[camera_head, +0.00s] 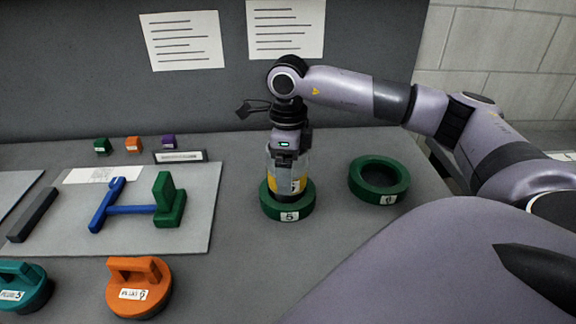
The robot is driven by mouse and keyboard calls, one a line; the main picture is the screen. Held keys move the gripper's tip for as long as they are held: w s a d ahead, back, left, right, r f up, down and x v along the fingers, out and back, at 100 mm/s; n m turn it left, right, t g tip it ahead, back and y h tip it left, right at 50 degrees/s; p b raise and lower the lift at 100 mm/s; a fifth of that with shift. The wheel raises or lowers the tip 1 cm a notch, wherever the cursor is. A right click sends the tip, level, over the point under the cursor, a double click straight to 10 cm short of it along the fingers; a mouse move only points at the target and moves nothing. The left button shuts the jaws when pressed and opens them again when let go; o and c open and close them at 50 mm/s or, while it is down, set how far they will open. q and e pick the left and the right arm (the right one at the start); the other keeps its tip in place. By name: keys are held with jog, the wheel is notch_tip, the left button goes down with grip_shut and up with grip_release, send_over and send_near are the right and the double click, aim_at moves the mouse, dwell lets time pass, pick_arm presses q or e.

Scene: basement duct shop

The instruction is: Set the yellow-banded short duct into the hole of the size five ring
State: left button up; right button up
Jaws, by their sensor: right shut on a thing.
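The green ring labelled 5 (289,215) lies flat on the grey bench, right of centre. My right gripper (286,172) points down over this ring and is shut on the yellow-banded short duct (298,185). The duct stands about upright, with its yellow band showing between the fingers. Its lower end is at the ring's hole; the fingers and the ring's front wall hide how deep it sits. My left gripper is out of view.
A second green ring (379,181) lies to the right. A grey board (190,232) at left carries a blue piece (107,205) and a green block (166,203). Orange (139,287) and teal (22,287) handled plugs stand in front. Small coloured blocks sit behind.

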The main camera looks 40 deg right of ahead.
jog(key=shift+f+b, duration=0.4)
jog(key=shift+f, duration=0.25)
jog(key=o, duration=1)
jog(key=shift+c, duration=0.2)
jog(key=shift+r, duration=0.1)
jog(key=shift+r, duration=3.5)
